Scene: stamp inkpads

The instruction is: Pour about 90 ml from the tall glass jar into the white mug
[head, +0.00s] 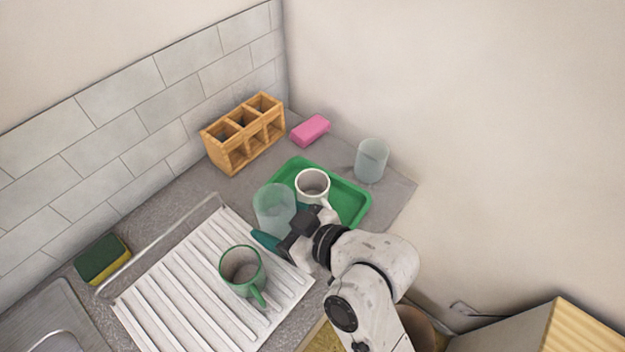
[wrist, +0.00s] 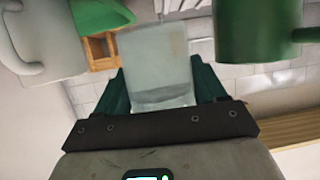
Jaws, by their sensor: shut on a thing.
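The tall glass jar (head: 274,206) is clear and pale, and it is held by my gripper (head: 272,232) beside the white mug. In the wrist view the jar (wrist: 156,62) sits between the two teal fingers (wrist: 158,80). A band shows across the jar there, but I cannot tell the liquid level. In the head view the jar looks roughly upright. The white mug (head: 313,199) stands upright on the green tray (head: 349,204), just right of the jar; its inside looks empty. The mug also shows in the wrist view (wrist: 30,45), at the left.
A green mug (head: 242,284) stands on the white ribbed drainer (head: 170,290). A second clear glass (head: 371,160) stands behind the tray at right. A wooden organiser (head: 236,160), a pink block (head: 310,130) and a sponge (head: 103,259) lie around. A tiled wall borders the counter.

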